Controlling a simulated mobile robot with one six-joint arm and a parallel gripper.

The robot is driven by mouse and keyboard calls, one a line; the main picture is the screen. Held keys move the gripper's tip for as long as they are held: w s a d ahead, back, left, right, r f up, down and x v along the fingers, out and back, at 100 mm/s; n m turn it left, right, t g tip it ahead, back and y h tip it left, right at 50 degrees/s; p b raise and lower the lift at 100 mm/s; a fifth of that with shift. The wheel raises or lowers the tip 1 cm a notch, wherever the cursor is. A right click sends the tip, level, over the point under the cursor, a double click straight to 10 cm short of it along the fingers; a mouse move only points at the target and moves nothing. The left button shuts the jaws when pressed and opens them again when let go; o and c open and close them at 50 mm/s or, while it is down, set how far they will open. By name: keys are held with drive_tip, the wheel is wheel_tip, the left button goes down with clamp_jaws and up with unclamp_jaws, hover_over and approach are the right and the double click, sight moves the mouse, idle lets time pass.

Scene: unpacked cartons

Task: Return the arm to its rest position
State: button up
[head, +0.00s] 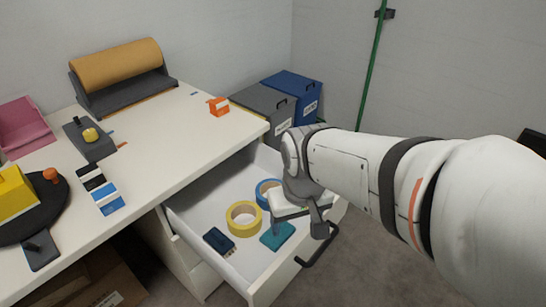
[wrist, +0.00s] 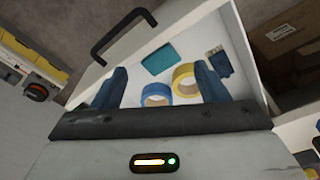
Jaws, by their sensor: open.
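My white arm reaches in from the right in the head view. My gripper (head: 299,226) hangs over the right part of an open white drawer (head: 190,210). In the wrist view my gripper (wrist: 160,84) has its two dark fingers spread wide, with nothing held between them. Beyond the fingertips lie a blue tape roll (wrist: 156,93) and a yellow tape roll (wrist: 184,80) in the drawer. A teal flat item (head: 278,236) lies near the drawer front, close to my gripper. The blue roll is partly hidden by my gripper in the head view.
A dark blue item (head: 218,241) also lies in the drawer. The drawer handle (head: 320,246) juts out at the front. The white desk (head: 170,150) holds a brown paper roll (head: 117,70), an orange item (head: 219,106) and several other things. Grey and blue bins (head: 298,92) stand behind.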

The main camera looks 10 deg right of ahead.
drive_tip(key=shift+s+d+m, duration=0.2)
drive_tip(key=shift+d+m, duration=0.2)
drive_tip(key=shift+d, duration=0.1)
drive_tip(key=shift+r, duration=0.1)
